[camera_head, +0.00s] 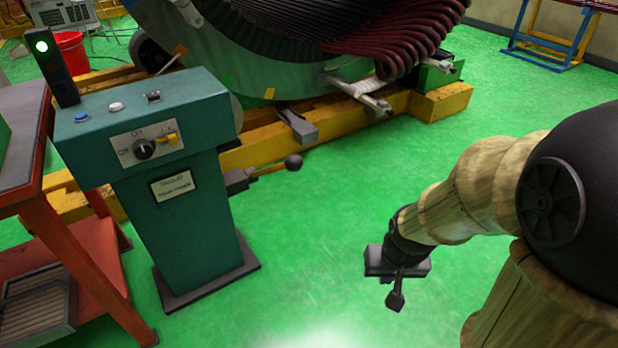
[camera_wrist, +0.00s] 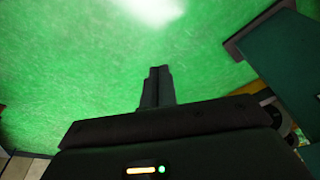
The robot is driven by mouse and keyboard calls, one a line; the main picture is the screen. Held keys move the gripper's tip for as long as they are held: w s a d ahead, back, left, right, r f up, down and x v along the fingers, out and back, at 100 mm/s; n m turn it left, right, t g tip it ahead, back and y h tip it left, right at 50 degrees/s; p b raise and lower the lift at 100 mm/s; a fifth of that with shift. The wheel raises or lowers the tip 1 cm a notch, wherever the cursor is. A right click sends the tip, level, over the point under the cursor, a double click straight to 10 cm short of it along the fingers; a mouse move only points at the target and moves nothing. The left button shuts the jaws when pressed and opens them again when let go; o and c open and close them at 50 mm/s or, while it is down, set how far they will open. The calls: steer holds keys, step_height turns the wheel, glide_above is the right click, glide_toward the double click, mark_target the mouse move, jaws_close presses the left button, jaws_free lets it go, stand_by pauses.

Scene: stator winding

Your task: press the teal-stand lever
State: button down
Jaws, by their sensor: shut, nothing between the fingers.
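The teal stand (camera_head: 190,215) stands upright at the left in the head view, with a control panel on its sloped top. Its lever (camera_head: 270,170) sticks out from the stand's right side and ends in a dark round knob (camera_head: 293,162). My gripper (camera_head: 396,300) is right of the lever and nearer to me, over open floor, clearly apart from it. Its fingers are shut and empty, and point down. In the wrist view the shut fingers (camera_wrist: 160,72) point over bare green floor. A teal part of the stand (camera_wrist: 285,60) shows at the right edge there; the lever cannot be made out.
The large stator (camera_head: 290,65) rests on yellow beams (camera_head: 345,112) behind the stand. A red-legged table (camera_head: 70,240) is close on the stand's left. A blue metal frame (camera_head: 545,45) is at the far right. Green floor (camera_head: 330,230) between gripper and stand is clear.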

steer(key=w+a+f+m+g+y+p, duration=0.25)
steer(key=f+m, duration=0.25)
steer(key=f, duration=0.5)
steer(key=w+a+f+m+t+y+p, duration=0.2)
steer(key=a+m+t+y, duration=0.1)
steer(key=a+m+y, duration=0.3)
steer(key=w+d+r+m+t+y+p, duration=0.1)
steer(key=w+r+m+t+y+p, duration=0.1)
steer(key=w+r+m+t, duration=0.7)
step_height(320, 180, up, 5)
steer(key=w+m, duration=0.2)
steer(key=m, duration=0.3)
steer(key=shift+w+d+m+y, duration=0.15)
steer(key=shift+w+m+y, duration=0.2)
steer(key=shift+m, duration=0.05)
steer(key=shift+t, duration=0.25)
